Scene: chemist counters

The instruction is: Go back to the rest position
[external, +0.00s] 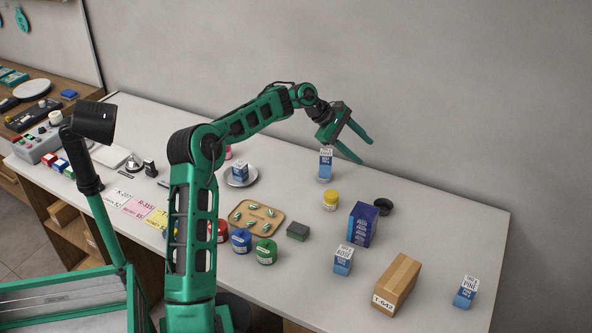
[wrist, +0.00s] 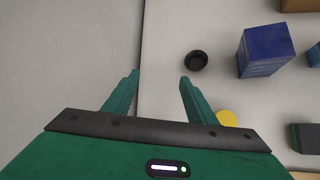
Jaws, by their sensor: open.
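My gripper (external: 358,146) is open and empty, held above the back part of the white counter near its rear edge. Its two green fingers also show in the wrist view (wrist: 158,85), spread apart with nothing between them. In the external view, a small blue-and-white carton (external: 325,165) shows just below the gripper body. The fingers appear apart from it. My arm reaches up and over the counter.
The white counter (external: 430,217) holds a yellow-lidded jar (external: 330,200), a dark blue box (external: 362,224), a black round dish (external: 383,206), a cardboard box (external: 397,284), a wooden tray (external: 270,230) with several striped items, and coloured jars. The wall (external: 440,80) stands close behind.

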